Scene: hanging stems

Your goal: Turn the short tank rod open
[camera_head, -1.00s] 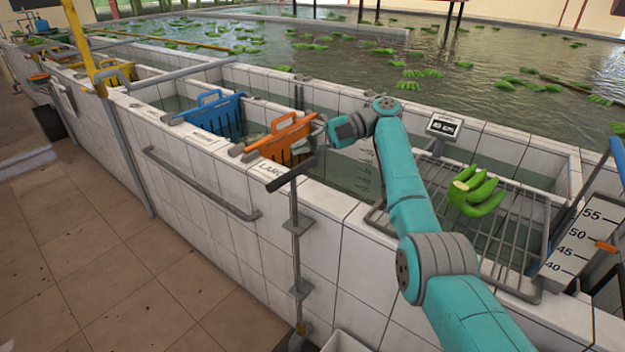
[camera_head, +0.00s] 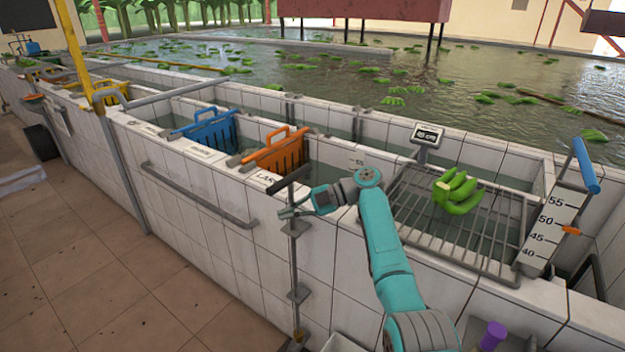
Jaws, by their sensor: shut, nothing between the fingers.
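A thin grey upright rod (camera_head: 294,255) with a dark crossbar handle (camera_head: 288,180) runs down the front face of the tiled tank wall, through brackets. It is the rod nearest my gripper; I cannot tell its length against others. My gripper (camera_head: 287,212) is shut and empty, just below the handle and in front of the rod's upper part. It overlaps the rod in the picture; I cannot tell whether it touches it. My fingers point left, and my teal arm comes from the lower right.
An orange crate (camera_head: 279,154) and a blue crate (camera_head: 212,132) sit in the tank channel behind. Green bananas (camera_head: 457,192) lie on a grey rack (camera_head: 410,215) beside a display (camera_head: 427,135). A blue-handled bar (camera_head: 586,166) stands at right. Tiled floor lies open at left.

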